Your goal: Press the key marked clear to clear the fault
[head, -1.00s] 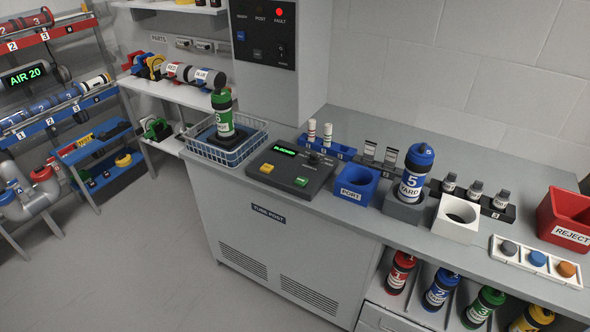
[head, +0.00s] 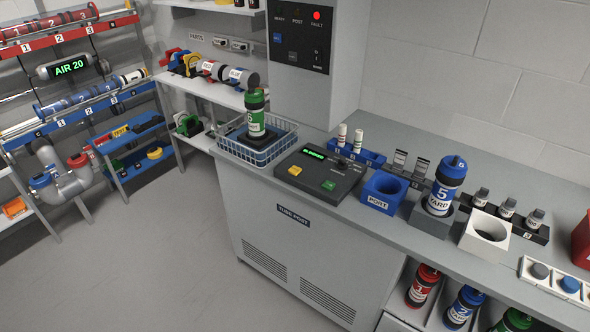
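The dark console (head: 322,172) on the counter has a lit green display (head: 314,155), a yellow key (head: 295,170) and a green key (head: 329,185). Key lettering is too small to read, so I cannot tell which is marked clear. Neither of my grippers is in view.
A wire basket (head: 257,155) with a green-and-black carrier (head: 256,118) stands left of the console. A blue PORT block (head: 383,191), a blue YARD carrier (head: 444,186) and a white holder (head: 487,235) stand to its right. Open floor (head: 175,255) lies in front left of the counter.

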